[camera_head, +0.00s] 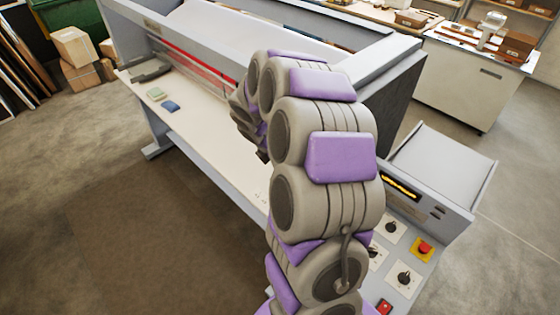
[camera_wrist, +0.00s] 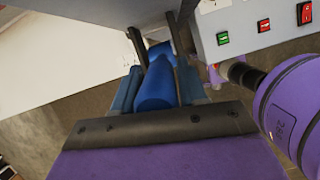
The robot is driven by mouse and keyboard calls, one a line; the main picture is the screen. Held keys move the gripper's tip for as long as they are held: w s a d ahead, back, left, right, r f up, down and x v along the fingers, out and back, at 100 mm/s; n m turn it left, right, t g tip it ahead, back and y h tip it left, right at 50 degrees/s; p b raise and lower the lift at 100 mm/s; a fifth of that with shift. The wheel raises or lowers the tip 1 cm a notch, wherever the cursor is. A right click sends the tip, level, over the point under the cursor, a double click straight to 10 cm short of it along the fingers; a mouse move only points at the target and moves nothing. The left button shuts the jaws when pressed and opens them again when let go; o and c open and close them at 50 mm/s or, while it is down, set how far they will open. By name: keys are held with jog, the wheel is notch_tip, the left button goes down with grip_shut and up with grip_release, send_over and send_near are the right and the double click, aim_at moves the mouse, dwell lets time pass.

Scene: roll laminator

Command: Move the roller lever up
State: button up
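In the wrist view a blue rounded handle (camera_wrist: 157,88), which looks like the roller lever's grip, lies lengthwise between the fingers of my gripper (camera_wrist: 158,45). The dark fingers stand apart, one on each side of it. I cannot tell whether they press on it or only surround it. The lever's mount is not clear. In the head view my gripper is mostly hidden behind my arm, by the front right part of the laminator (camera_head: 200,90). The lever does not show there.
A control panel with an emergency stop (camera_head: 425,248) and knobs is right of my arm; switches (camera_wrist: 264,25) show near the gripper in the wrist view. Blue and green pads (camera_head: 169,106) lie on the feed table. Boxes (camera_head: 75,47) stand far left. Left floor is clear.

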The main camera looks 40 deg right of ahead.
jog(key=o, duration=0.3)
jog(key=shift+w+d, duration=0.2)
jog(key=shift+s, duration=0.1)
jog(key=shift+a+r, duration=0.25)
jog(key=shift+r, duration=0.3)
jog(key=b+v, duration=0.2)
jog(key=v, duration=1.4)
jog(key=shift+d, duration=0.1)
jog(key=s+a+f+m+y+b, duration=0.1)
jog(key=s+a+f+m+b, duration=0.4)
jog(key=f, duration=0.6)
jog(key=s+a+f+m+g+y+b, duration=0.1)
jog(key=s+a+f+m+b, duration=0.5)
jog(key=s+a+f+b, duration=0.4)
jog(key=s+a+f+m+y+b, duration=0.2)
jog(key=s+a+f+m+b, duration=0.3)
jog(key=s+f+b, duration=0.5)
jog(key=shift+s+a+f+m, duration=0.2)
jog(key=shift+a+f, duration=0.25)
jog(key=shift+a, duration=0.15)
jog(key=shift+s+a+f+m, duration=0.1)
jog(key=shift+s+a+f, duration=0.1)
jog(key=shift+a+f, duration=0.35)
